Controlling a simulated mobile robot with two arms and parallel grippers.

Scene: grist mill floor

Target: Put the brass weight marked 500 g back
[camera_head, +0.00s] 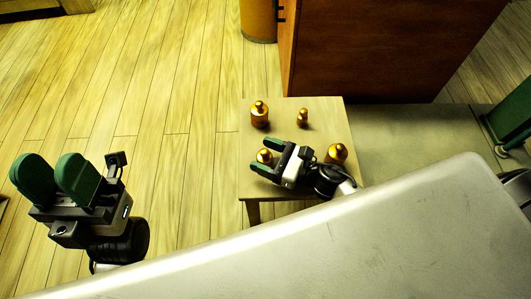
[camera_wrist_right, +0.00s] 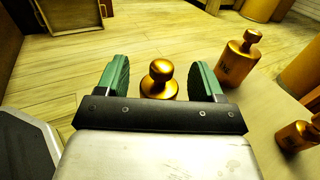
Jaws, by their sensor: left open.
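Several brass weights with knobs stand upright on a small wooden table (camera_head: 292,190). One weight (camera_head: 265,157) is between the green fingers of my right gripper (camera_head: 268,156). In the right wrist view this weight (camera_wrist_right: 159,80) shows between the fingers (camera_wrist_right: 160,82), with a gap on each side; its lower part is hidden by the gripper. A larger weight (camera_head: 260,115) stands at the back left; its marking (camera_wrist_right: 232,66) is too small to read. A small weight (camera_head: 303,118) and another weight (camera_head: 337,152) stand to the right. I cannot tell which is 500 g. My left gripper (camera_head: 53,178) is open and empty, away from the table.
A brown wooden cabinet (camera_head: 385,50) stands behind the table, with an orange cylinder (camera_head: 258,20) beside it. A large pale surface (camera_head: 300,250) fills the front. A grey surface (camera_head: 405,135) lies right of the table. The plank floor (camera_head: 150,80) at left is clear.

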